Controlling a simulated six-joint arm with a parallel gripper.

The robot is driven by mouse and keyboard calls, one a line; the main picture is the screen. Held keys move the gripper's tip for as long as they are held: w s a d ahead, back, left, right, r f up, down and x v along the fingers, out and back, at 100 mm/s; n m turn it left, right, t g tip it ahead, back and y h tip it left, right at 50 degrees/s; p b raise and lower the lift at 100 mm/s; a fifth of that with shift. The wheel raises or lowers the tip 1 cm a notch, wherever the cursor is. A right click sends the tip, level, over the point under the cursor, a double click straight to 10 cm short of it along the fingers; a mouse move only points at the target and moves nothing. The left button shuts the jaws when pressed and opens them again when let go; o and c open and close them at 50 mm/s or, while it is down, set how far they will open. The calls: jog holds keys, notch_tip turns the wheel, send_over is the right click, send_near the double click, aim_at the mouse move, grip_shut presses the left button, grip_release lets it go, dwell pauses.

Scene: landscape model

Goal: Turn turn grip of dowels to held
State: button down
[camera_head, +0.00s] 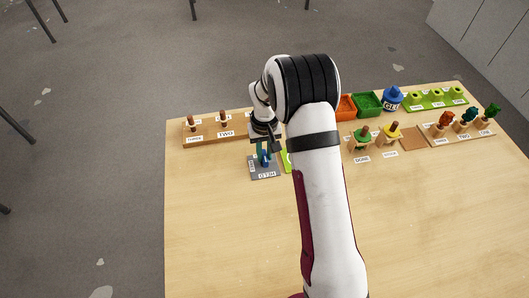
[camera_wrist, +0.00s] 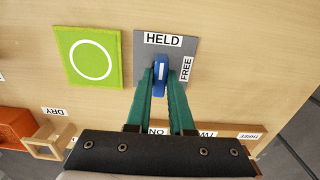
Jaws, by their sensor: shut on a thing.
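A blue turn grip (camera_wrist: 160,80) with a white mark stands on a grey plate (camera_wrist: 142,48) in the wrist view. The plate has a HELD label (camera_wrist: 163,40) above the grip and a FREE label (camera_wrist: 186,69) to its right. The long side of the grip points up the picture, toward HELD. My gripper (camera_wrist: 161,84) has its green fingers shut on the grip, one on each side. In the head view my gripper (camera_head: 265,152) is over the grey plate (camera_head: 257,175). Dowels (camera_head: 223,119) stand on a wooden board (camera_head: 236,137) behind it.
A green square with a white ring (camera_wrist: 72,58) lies beside the plate. To the right are orange (camera_head: 346,107) and green (camera_head: 368,103) bins, a blue glue pot (camera_head: 392,98) and small model trees (camera_head: 467,115). The front of the table (camera_head: 230,240) is clear.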

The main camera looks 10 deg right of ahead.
aim_at(264, 155)
jog(key=c, duration=0.8)
grip_release()
notch_tip(264, 155, up, 16)
jog(key=s+a+r+m+y, duration=0.1)
jog(key=s+r+m, duration=0.15)
jog(key=s, duration=0.65)
jog(key=s+a+r+m, duration=0.1)
jog(key=s+r, duration=0.3)
jog(key=s, duration=0.5)
jog(key=s+a+f+m, duration=0.1)
jog(key=s+f+m, duration=0.1)
jog(key=s, duration=1.2)
jog(key=shift+a+f+y, duration=0.2)
jog(key=shift+f+y, duration=0.2)
jog(key=shift+f, duration=0.25)
